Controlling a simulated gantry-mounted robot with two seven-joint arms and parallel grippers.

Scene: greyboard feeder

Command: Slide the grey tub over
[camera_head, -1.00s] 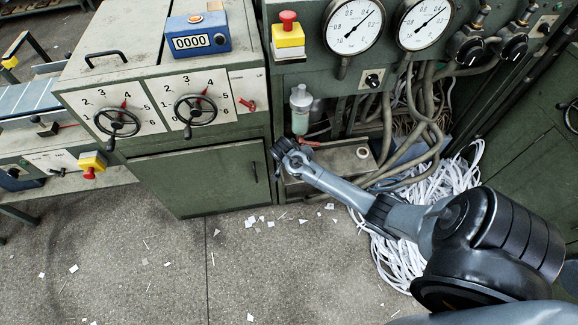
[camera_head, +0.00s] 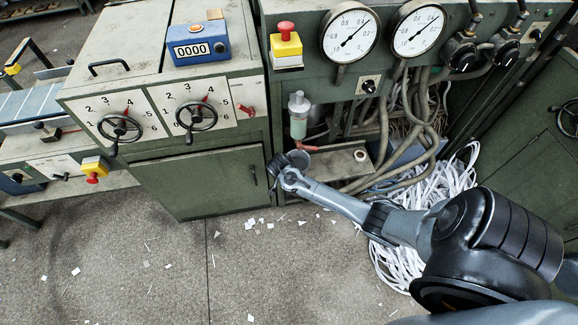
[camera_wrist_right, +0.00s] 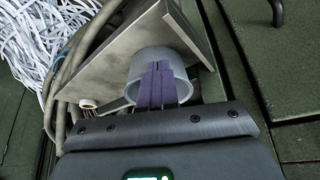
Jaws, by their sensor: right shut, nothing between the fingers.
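The grey tub (camera_wrist_right: 172,66) is a short, light-grey, open-topped round vessel on the metal ledge in the right wrist view. In the head view, a small grey round shape (camera_head: 299,158) beside my right gripper looks like part of it, largely hidden. My right gripper (camera_head: 276,166) is at the left end of the ledge. Its purple fingers (camera_wrist_right: 159,72) are shut together with nothing between them. They overlap the tub's opening; I cannot tell whether they are inside it or touch its wall. My left gripper is not in view.
The metal ledge (camera_head: 334,164) has raised edges and bears a small pale ring (camera_head: 361,154). A bottle-like fitting (camera_head: 298,116) and a red lever (camera_head: 307,147) are above it. Hoses (camera_head: 412,130) and white paper strips (camera_head: 405,255) crowd the right. A cabinet door (camera_head: 200,184) stands at left.

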